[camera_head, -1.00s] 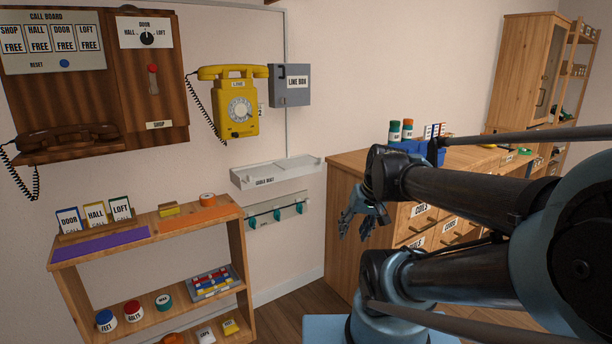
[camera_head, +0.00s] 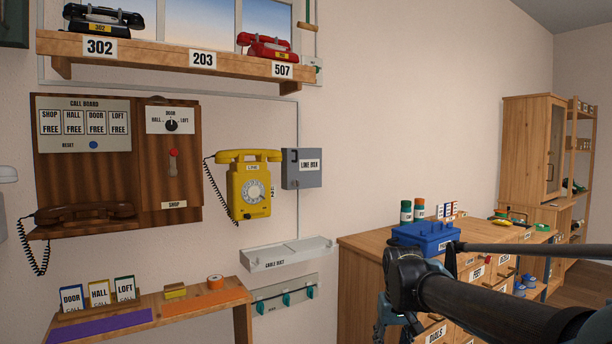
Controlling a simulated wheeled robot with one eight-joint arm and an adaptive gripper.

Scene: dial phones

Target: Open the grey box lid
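The grey box (camera_head: 302,180), labelled LINE BOX, is fixed to the wall just right of the yellow phone. Its lid looks shut, with the label on its front and a small dark mark at its upper left. My gripper (camera_head: 388,318) shows only in part at the lower middle, below my arm's dark wrist. It is below and to the right of the box, well apart from it. The bottom edge and the arm hide its fingertips, so whether it is open or shut does not show.
The yellow phone (camera_head: 248,188) hangs close left of the box. A grey cable duct (camera_head: 285,257) juts from the wall below it, and a shelf (camera_head: 165,50) with phones is above. A wooden cabinet (camera_head: 358,285) stands at right. The wall right of the box is bare.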

